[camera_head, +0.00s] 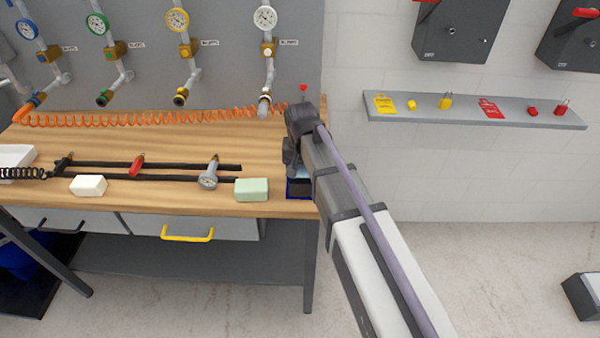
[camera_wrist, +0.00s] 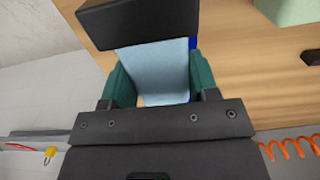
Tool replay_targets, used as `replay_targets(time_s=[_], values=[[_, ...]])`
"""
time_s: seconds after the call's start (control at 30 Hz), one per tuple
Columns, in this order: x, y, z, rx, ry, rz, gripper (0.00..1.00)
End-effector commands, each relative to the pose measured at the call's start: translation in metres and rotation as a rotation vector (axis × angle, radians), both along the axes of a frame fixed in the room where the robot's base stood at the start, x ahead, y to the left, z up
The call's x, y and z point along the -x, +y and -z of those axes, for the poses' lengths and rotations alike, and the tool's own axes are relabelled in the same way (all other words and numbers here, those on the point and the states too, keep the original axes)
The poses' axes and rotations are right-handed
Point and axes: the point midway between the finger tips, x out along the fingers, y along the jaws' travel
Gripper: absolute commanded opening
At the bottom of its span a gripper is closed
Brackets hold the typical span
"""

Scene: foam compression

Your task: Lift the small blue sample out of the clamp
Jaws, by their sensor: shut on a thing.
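The light blue sample (camera_wrist: 155,72) is between the two dark green fingers of my gripper (camera_wrist: 161,80) in the wrist view. The fingers are shut on its left and right sides. A black block (camera_wrist: 140,22), apparently part of the clamp, covers the sample's far edge; I cannot tell whether they touch. A strip of dark blue (camera_wrist: 194,58) shows beside the sample. In the head view the dark clamp (camera_head: 300,188) with a blue edge stands at the right end of the bench. My arm hides most of it, and the sample cannot be made out clearly there.
A pale green block (camera_head: 252,189) and a white block (camera_head: 88,185) lie at the front of the wooden bench (camera_head: 200,145). An orange coiled hose (camera_head: 150,119) runs along the back.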

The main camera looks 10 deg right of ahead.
Motion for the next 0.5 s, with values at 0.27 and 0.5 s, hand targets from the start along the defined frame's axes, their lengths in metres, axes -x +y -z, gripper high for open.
replay_targets(time_s=[0.27,0.5], values=[[0.0,0.0,0.0,0.0,0.0,0.0,0.32],[-0.0059,-0.0006,-0.0025,0.0,0.0,0.0,0.32]])
